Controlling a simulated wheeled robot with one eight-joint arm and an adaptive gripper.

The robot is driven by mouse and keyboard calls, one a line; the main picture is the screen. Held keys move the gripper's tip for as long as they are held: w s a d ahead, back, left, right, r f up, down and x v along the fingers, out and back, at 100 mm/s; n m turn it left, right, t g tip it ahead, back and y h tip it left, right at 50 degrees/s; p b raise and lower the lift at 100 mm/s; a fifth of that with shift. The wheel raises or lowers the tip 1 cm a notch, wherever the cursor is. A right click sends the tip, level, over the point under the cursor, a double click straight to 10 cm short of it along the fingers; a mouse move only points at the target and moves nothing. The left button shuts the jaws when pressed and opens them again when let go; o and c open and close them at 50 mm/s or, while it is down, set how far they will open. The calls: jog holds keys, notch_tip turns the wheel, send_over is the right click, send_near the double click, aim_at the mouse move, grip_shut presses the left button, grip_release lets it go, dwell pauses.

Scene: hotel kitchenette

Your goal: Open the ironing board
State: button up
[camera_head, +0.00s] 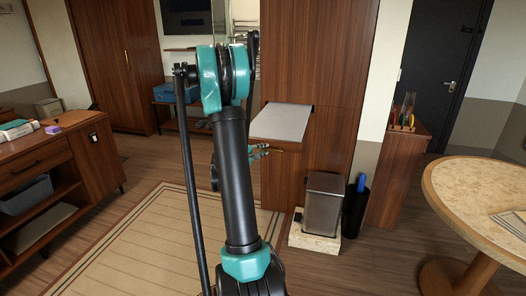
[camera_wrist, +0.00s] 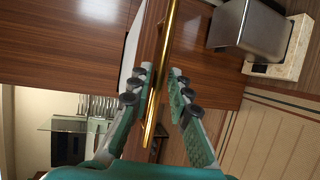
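The ironing board (camera_head: 283,122) shows in the head view as a pale grey flat panel sticking out of the tall wooden cabinet, level above a wooden front. In the wrist view its pale edge (camera_wrist: 131,48) shows beside the wooden front. A long gold bar handle (camera_wrist: 166,45) runs along that front. My gripper (camera_wrist: 158,84) is open, with one finger on each side of the handle. I see gaps between the fingers and the bar; contact is not clear. In the head view my gripper (camera_head: 260,152) is at the wooden front, partly hidden by my arm.
A metal bin (camera_head: 323,203) on a pale stone base and a dark holder (camera_head: 355,212) stand right of the cabinet. A round table (camera_head: 440,180) is at the right. A low wooden sideboard (camera_head: 50,165) is at the left. The rug (camera_head: 130,245) before the cabinet is clear.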

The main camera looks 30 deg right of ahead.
jog(key=v, duration=1.2)
